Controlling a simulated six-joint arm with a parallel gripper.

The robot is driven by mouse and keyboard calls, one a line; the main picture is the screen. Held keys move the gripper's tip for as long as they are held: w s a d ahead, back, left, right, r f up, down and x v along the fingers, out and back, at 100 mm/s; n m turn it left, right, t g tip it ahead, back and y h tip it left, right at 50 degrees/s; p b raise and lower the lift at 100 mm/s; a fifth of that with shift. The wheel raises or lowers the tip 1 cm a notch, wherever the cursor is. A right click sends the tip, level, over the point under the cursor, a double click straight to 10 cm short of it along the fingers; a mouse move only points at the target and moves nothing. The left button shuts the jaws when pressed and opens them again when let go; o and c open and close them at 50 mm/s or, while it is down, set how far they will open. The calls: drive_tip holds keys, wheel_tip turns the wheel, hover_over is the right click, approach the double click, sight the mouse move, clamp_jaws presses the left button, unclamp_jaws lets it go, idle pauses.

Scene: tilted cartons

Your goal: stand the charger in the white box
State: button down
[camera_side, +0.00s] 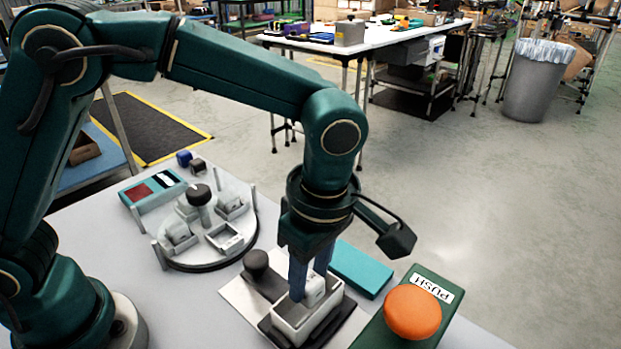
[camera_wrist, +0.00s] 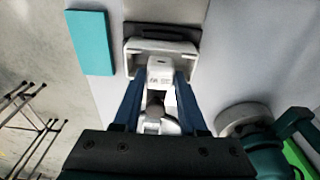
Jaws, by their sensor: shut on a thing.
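The white charger (camera_side: 316,289) is between the two blue fingers of my gripper (camera_side: 308,284), which is shut on it. In the wrist view the charger (camera_wrist: 160,70) sits between the fingertips (camera_wrist: 158,82), its end at the box opening. The white box (camera_side: 291,330) is an open carton on a dark base, below and around the charger's lower part. Its rim also shows in the wrist view (camera_wrist: 132,48). The charger looks roughly upright. How deep it reaches, and whether it touches the floor of the box, is hidden.
A black knob (camera_side: 256,262) stands left of the box on a metal plate. A teal block (camera_side: 361,268) lies behind it. An orange push button (camera_side: 412,312) on a green base is at right. A round fixture plate (camera_side: 205,262) with small holders is at left.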

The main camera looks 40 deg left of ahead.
drive_tip(key=shift+f, duration=1.7)
drive_tip(key=shift+f, duration=0.2)
drive_tip(key=shift+c, duration=1.8)
unclamp_jaws()
drive_tip(key=c, duration=0.4)
drive_tip(key=shift+r, duration=0.1)
